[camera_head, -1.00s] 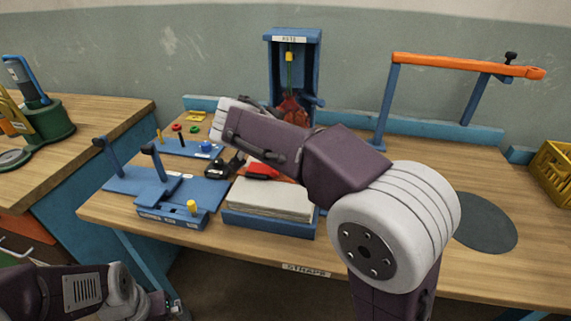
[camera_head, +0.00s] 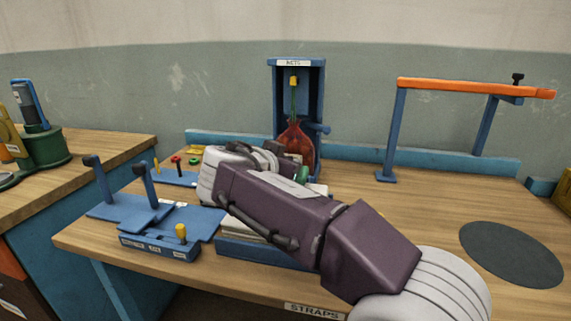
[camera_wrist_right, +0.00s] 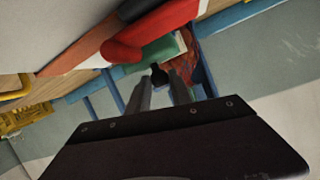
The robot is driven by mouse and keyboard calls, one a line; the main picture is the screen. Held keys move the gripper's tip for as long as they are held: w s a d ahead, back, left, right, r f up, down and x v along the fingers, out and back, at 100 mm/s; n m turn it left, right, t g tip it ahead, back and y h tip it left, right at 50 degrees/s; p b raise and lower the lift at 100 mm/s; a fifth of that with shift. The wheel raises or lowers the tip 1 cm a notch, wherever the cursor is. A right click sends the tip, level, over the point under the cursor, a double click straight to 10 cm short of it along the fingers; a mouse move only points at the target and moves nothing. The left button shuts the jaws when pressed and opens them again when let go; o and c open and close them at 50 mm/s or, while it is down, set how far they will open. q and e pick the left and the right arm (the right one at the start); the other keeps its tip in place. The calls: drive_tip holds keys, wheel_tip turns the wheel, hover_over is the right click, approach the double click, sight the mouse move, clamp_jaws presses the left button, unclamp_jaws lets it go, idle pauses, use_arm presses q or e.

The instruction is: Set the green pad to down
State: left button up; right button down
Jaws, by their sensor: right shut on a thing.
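A small green piece (camera_head: 302,175), probably the green pad, shows just past my right arm in the head view, in front of the blue stand. In the right wrist view a green block (camera_wrist_right: 163,48) lies just beyond my fingertips, beside a red piece (camera_wrist_right: 150,32). My right gripper (camera_wrist_right: 160,82) has its two grey fingers closed about a small dark knob (camera_wrist_right: 158,74). How the knob joins the green block is unclear. My right forearm hides this gripper in the head view. My left gripper is out of view.
A blue stand (camera_head: 318,95) holds a red flask-like sack (camera_head: 296,138) at the back. A blue lever fixture (camera_head: 150,235) is at left. An orange-topped frame (camera_head: 475,87) stands at back right. Bare table (camera_head: 420,200) lies right, with a dark disc (camera_head: 512,253).

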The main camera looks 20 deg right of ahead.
drive_tip(key=c, duration=1.2)
unclamp_jaws()
drive_tip(key=shift+d+f, duration=0.1)
drive_tip(key=shift+f, duration=0.15)
drive_tip(key=shift+o, duration=0.2)
drive_tip(key=shift+r, duration=0.1)
drive_tip(key=shift+s+a+r, duration=0.15)
drive_tip(key=shift+a, duration=0.1)
drive_tip(key=p+v, duration=0.1)
drive_tip(key=v, duration=0.7)
drive_tip(key=shift+p, duration=0.3)
drive_tip(key=shift+s+a, duration=0.15)
drive_tip(key=shift+s, duration=0.05)
